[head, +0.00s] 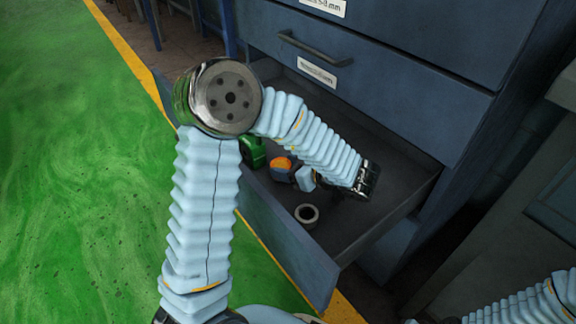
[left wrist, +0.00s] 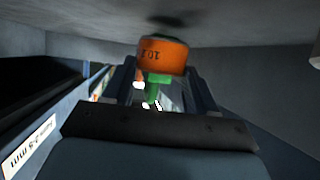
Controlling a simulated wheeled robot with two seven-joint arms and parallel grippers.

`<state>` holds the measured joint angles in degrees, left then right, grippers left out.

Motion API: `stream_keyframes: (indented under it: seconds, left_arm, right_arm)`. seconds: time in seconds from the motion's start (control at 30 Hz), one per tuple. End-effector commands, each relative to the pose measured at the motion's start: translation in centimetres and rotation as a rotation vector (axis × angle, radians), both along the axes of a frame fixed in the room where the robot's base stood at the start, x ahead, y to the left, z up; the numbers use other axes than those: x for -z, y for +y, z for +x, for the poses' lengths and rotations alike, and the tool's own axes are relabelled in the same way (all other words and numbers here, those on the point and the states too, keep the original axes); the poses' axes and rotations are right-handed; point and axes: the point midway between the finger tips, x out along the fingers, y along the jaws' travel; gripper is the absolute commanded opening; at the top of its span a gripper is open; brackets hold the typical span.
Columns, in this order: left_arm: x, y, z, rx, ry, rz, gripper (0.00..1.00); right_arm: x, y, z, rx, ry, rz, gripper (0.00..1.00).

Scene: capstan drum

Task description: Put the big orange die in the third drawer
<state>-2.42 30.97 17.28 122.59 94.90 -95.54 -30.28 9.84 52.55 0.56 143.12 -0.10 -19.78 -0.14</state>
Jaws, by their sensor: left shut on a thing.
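The big orange die (head: 281,163) is a short orange cylinder. It is inside the open drawer (head: 290,235), below two closed drawer fronts. My left gripper (head: 291,172) reaches into the drawer from the right and is shut on the die. In the left wrist view the die (left wrist: 164,56) is between the fingertips (left wrist: 162,75) with upside-down lettering like "10.2". A dark shadow lies on the grey surface beside it, and I cannot tell whether the die touches the drawer floor. My right gripper is out of view; only its arm's sleeve shows at lower right.
A green object (head: 252,152) is in the drawer left of the die, partly behind my arm. A grey ring (head: 307,214) lies near the drawer's front wall. The closed drawer with a handle (head: 315,48) overhangs the back. Drawer floor at right is clear.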

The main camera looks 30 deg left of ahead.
Motion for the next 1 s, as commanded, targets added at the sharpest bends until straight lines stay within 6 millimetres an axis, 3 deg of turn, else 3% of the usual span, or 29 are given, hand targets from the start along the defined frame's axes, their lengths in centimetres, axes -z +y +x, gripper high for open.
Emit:
stream_keyframes:
  seconds: [0.43,0.47,0.6,1.0]
  left_arm:
    - [1.0,0.0,0.0,0.001,-0.001,0.001,0.01]
    - [1.1,0.0,0.0,0.001,0.0,0.0,0.58]
    - [1.1,0.0,0.0,0.0,0.001,0.0,0.8]
    - [0.2,0.0,0.0,-0.001,-0.003,-0.001,0.82]
  right_arm:
    - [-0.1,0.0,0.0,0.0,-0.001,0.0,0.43]
    - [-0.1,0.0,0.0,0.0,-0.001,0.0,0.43]
    - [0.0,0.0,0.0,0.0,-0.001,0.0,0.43]
    - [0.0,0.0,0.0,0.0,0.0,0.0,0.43]
